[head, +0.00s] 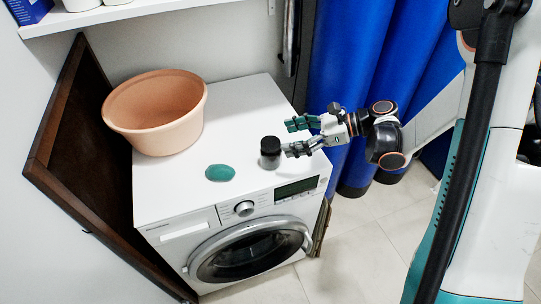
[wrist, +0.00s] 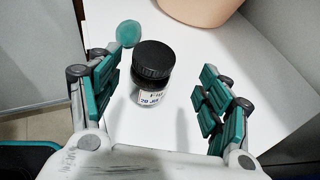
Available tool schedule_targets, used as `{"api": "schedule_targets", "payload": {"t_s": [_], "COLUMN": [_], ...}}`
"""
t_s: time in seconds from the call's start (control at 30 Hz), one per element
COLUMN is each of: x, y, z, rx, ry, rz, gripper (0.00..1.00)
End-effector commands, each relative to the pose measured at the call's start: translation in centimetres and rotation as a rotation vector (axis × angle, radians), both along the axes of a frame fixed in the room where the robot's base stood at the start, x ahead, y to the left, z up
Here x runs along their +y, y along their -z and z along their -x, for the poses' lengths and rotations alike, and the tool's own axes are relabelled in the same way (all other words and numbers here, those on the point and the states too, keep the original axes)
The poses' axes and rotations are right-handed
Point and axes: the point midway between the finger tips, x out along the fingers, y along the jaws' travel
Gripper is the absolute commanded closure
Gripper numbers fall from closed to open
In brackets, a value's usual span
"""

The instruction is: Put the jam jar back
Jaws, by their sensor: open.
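The jar (head: 270,152) is small, with a black lid and a dark body, and stands upright on the white washing machine top near its right edge. In the wrist view the jar (wrist: 152,76) shows a pale label, partly readable, below its ribbed lid. My gripper (head: 293,137) comes from the right, low over the top, with its teal-padded fingers spread beside the jar. In the wrist view my gripper (wrist: 158,88) is open, with the jar between its two finger sets, closer to the left fingers. I cannot tell whether any finger touches the jar.
A teal oval object (head: 220,173) lies left of the jar. A peach plastic tub (head: 156,112) stands at the back left of the washing machine (head: 235,228). A dark wooden panel (head: 75,150) leans at the left. A white shelf (head: 85,18) hangs above; blue curtains (head: 350,75) hang behind my arm.

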Motion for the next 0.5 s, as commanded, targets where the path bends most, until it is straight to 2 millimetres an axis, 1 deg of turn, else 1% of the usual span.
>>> {"api": "schedule_targets", "payload": {"t_s": [0.03,0.1,0.27,0.33,0.5], "x": [0.6,1.1,1.6,2.2,4.6], "y": [0.4,0.5,0.6,0.8,1.6], "z": [-0.1,-0.1,-0.2,-0.2,0.1], "rx": [-0.001,-0.001,-0.001,-0.002,-0.001], "ry": [-0.001,-0.001,0.0,-0.001,-0.004], "rz": [0.0,0.0,0.0,0.0,0.0], "gripper": [0.29,0.29,0.29,0.29,0.29]}}
